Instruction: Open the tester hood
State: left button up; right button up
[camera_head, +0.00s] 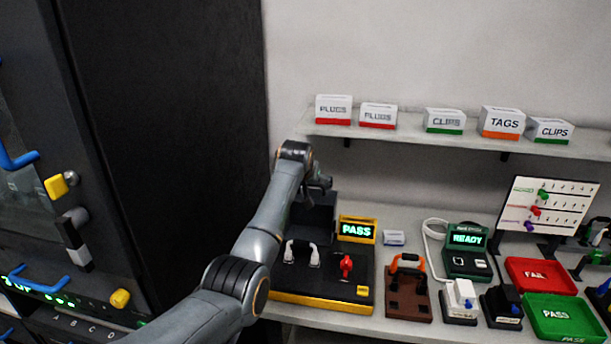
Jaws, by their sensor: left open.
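The tester (320,284) is a black unit with a yellow front edge on the white table. Its top face shows a white handle-like part (301,253) and a red lever (347,266). A yellow-framed display (357,229) at its back right reads PASS in green. A dark panel (312,222) stands upright at its back left; it looks like the hood raised, though my arm partly covers it. My left gripper (321,184) is at the top of this panel, open; its fingers are small and dark, and I cannot tell whether they touch it. My right gripper is out of view.
Right of the tester stand a brown block with an orange handle (408,288), a green READY device (466,251), a red FAIL tray (541,275) and a green PASS tray (562,318). A shelf (400,136) with labelled boxes hangs above. A dark cabinet (160,130) stands left.

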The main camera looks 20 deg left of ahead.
pick_arm(q)
jog(key=v, duration=0.8)
jog(key=shift+r, duration=0.1)
